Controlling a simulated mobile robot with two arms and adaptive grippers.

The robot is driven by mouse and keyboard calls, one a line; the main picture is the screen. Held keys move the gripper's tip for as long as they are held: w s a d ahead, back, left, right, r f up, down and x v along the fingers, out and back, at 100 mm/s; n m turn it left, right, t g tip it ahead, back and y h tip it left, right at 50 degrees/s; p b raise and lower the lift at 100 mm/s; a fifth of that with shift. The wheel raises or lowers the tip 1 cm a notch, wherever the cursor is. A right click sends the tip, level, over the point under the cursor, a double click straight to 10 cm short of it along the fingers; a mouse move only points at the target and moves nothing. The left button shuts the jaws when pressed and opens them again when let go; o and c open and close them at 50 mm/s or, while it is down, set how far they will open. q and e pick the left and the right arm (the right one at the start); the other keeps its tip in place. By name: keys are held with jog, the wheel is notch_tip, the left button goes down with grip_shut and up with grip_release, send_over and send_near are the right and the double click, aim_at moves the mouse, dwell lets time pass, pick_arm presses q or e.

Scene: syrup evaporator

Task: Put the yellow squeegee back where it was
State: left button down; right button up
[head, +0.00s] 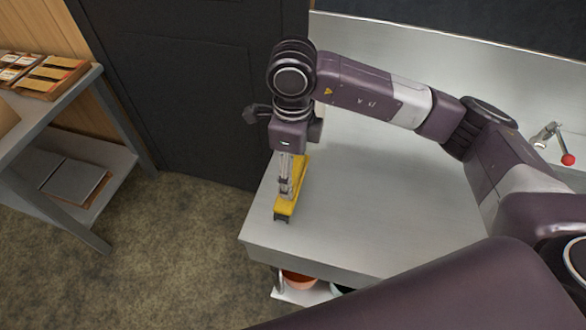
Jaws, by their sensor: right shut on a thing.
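The yellow squeegee (297,185) is at the left end of the grey metal counter (370,210), close to its left edge. My right gripper (286,188) points down and is shut on the squeegee. The fingers cover part of its yellow body. A dark strip shows at the squeegee's near end. I cannot tell whether the squeegee touches the counter top or is held just above it. My left gripper is not in view.
A red-knobbed valve (566,158) is at the right by the backsplash. A shelf under the counter holds a reddish bowl (299,281). A grey side table (50,100) with a wooden tray (45,76) stands left. The counter's middle is clear.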

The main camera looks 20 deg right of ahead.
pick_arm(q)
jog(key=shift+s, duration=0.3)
pick_arm(e)
jog(key=shift+f, duration=0.3)
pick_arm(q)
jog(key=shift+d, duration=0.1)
pick_arm(e)
jog(key=shift+f, duration=0.15)
jog(key=o, duration=1.1)
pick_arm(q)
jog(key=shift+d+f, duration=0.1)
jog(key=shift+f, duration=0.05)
